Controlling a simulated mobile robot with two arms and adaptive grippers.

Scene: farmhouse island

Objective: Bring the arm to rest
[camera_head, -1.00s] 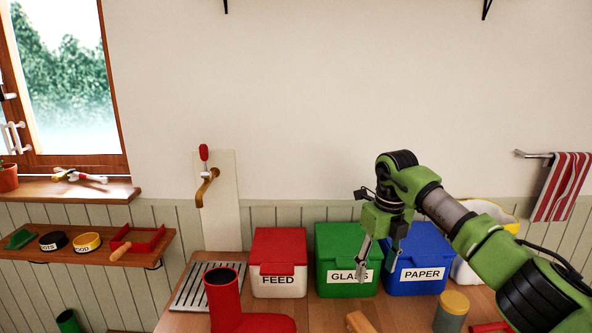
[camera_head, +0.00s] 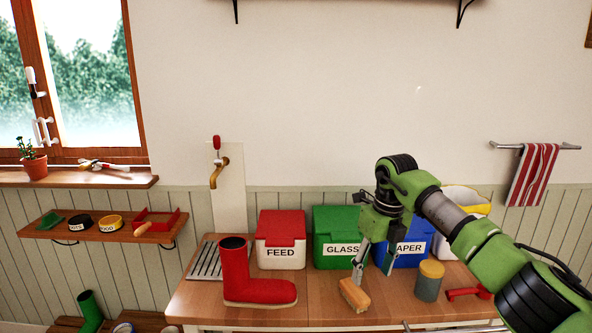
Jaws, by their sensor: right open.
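My right arm comes in from the right, and its green gripper (camera_head: 374,268) points down over the island top in front of the green and blue bins. The jaws are open, with the two fingers apart. A tan brush-like block (camera_head: 354,295) lies just below the left fingertip; I cannot tell whether they touch. Nothing shows between the fingers. My left gripper is out of view.
On the wooden worktop (camera_head: 320,312) stand a red boot (camera_head: 252,280), a FEED bin (camera_head: 281,240), a GLASS bin (camera_head: 335,232), a blue PAPER bin (camera_head: 412,258), a yellow-lidded canister (camera_head: 429,281) and a red-handled item (camera_head: 468,293). A wall shelf (camera_head: 60,229) is at left.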

